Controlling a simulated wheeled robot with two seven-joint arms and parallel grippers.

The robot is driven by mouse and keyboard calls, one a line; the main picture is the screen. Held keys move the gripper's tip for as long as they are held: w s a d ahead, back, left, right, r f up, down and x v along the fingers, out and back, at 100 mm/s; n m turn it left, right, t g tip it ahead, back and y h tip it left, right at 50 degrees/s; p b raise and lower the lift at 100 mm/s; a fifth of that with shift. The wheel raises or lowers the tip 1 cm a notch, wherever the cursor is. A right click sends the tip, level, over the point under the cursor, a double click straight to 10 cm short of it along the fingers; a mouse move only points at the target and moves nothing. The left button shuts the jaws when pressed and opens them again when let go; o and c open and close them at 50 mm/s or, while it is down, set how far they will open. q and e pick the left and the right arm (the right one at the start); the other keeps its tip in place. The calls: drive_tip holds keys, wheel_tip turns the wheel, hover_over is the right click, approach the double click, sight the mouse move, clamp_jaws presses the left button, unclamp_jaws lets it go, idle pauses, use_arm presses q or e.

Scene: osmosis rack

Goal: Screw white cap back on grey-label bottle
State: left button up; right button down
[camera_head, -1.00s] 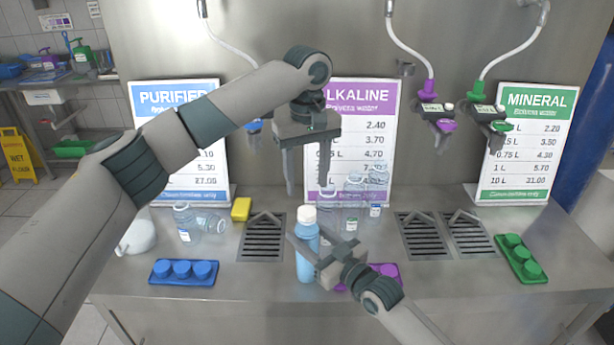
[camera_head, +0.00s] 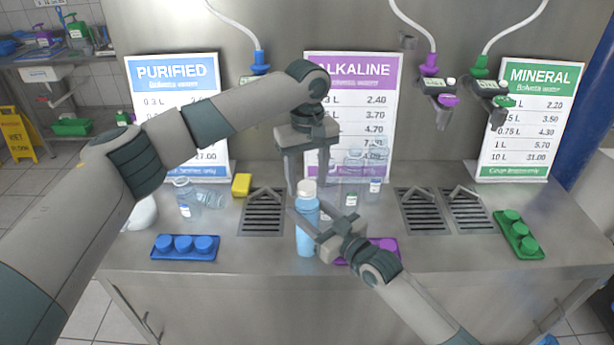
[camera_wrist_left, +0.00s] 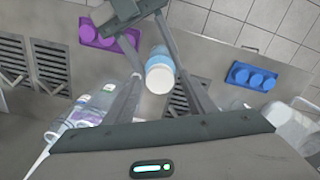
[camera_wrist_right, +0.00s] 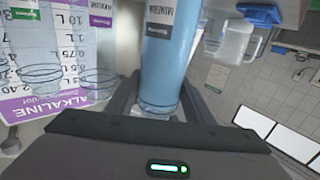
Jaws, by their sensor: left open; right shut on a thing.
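The blue bottle (camera_head: 307,236) stands upright at the counter's front, with a white cap (camera_head: 307,188) on its mouth; how tightly it sits cannot be told. Its grey label (camera_wrist_right: 159,18) shows in the right wrist view. My right gripper (camera_head: 312,230) is shut on the bottle's body from the right. My left gripper (camera_head: 307,184) is open and points down, its fingers to either side of the cap. In the left wrist view the cap (camera_wrist_left: 159,78) shows between the open fingers; whether they touch it cannot be told.
A blue cap tray (camera_head: 185,255) lies left, a purple one (camera_head: 392,258) is partly behind my right arm, and a green one (camera_head: 518,240) lies right. Clear bottles (camera_head: 190,208) and a yellow block (camera_head: 241,185) are nearby. Drain grates (camera_head: 262,215) flank the middle.

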use_arm(q)
drive_tip(key=shift+c, duration=0.3)
drive_tip(key=c, duration=1.1)
drive_tip(key=shift+o, duration=0.2)
